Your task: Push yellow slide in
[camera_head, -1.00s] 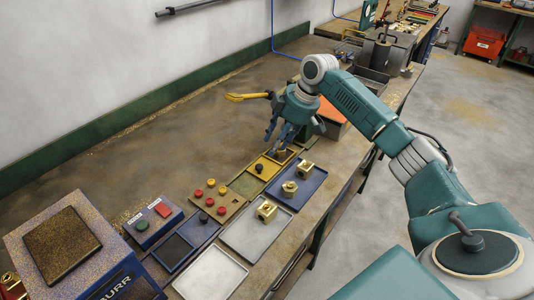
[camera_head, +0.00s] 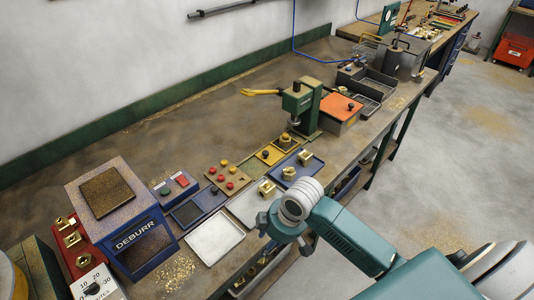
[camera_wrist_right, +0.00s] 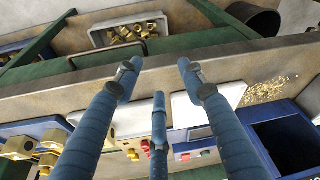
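The yellow slide (camera_head: 269,156) is a flat yellow plate with a black knob, on the bench in front of the green drill press (camera_head: 301,105). A brass piece (camera_head: 285,138) sits at its far end, under the press. My right gripper (camera_head: 282,240) is away from the slide, low at the bench's near edge, with nothing seen in it. In the right wrist view, its three blue fingers (camera_wrist_right: 157,80) are spread apart and empty. The slide cannot be made out in that view. My left gripper is not in view.
A blue tray (camera_head: 310,176) with brass parts lies just right of the slide. A plate with red and yellow knobs (camera_head: 229,169) is on its left, then a silver tray (camera_head: 214,252) and the blue DEBURR box (camera_head: 151,248). An orange-topped box (camera_head: 342,103) stands beyond the press.

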